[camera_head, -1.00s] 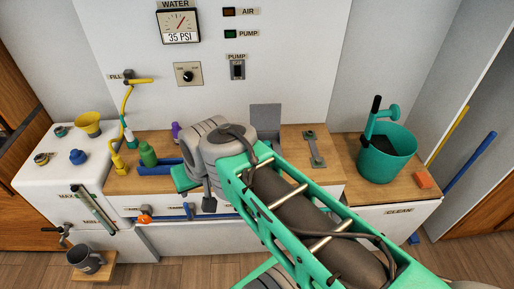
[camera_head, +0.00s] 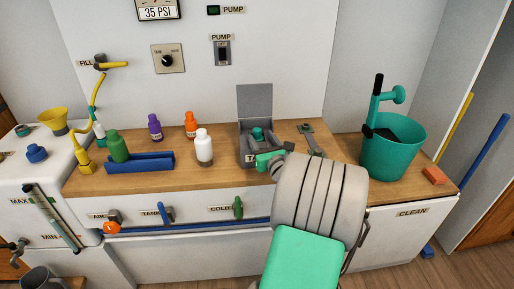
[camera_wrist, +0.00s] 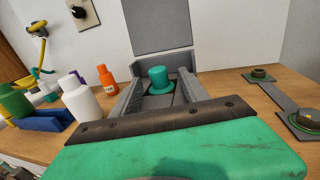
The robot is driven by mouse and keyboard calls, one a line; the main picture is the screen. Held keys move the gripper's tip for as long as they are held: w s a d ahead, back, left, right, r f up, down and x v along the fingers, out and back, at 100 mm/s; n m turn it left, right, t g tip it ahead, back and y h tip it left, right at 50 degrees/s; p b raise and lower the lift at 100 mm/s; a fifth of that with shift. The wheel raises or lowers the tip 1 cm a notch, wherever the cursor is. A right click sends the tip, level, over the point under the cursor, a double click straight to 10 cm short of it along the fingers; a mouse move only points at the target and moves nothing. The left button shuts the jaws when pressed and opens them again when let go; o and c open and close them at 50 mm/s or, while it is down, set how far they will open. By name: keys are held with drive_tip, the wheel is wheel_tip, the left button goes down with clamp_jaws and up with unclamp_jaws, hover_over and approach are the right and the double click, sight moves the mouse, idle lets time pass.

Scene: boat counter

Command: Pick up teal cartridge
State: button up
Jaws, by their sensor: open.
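The teal cartridge (camera_head: 257,135) stands upright in a grey open box (camera_head: 248,101) with its lid raised, on the wooden counter. In the wrist view the teal cartridge (camera_wrist: 158,78) shows straight ahead, between and beyond the two grey fingers of my gripper (camera_wrist: 162,88). The fingers are apart with nothing between them that I can see held. In the head view my gripper (camera_head: 268,160) is at the front of the box, mostly hidden by my own wrist. The cartridge's lower part is partly hidden.
A white bottle (camera_head: 204,147), an orange bottle (camera_head: 191,125) and a purple bottle (camera_head: 155,127) stand left of the box. A green bottle (camera_head: 118,147) stands at a blue tray (camera_head: 150,163). A metal bracket (camera_head: 311,140) lies right, before a teal bucket (camera_head: 392,158).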

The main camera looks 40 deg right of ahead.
sight(259, 135)
drive_tip(key=x, duration=0.4)
drive_tip(key=shift+w+a, duration=0.1)
drive_tip(key=shift+w, duration=0.05)
drive_tip(key=shift+c, duration=0.3)
clamp_jaws()
idle(0.3)
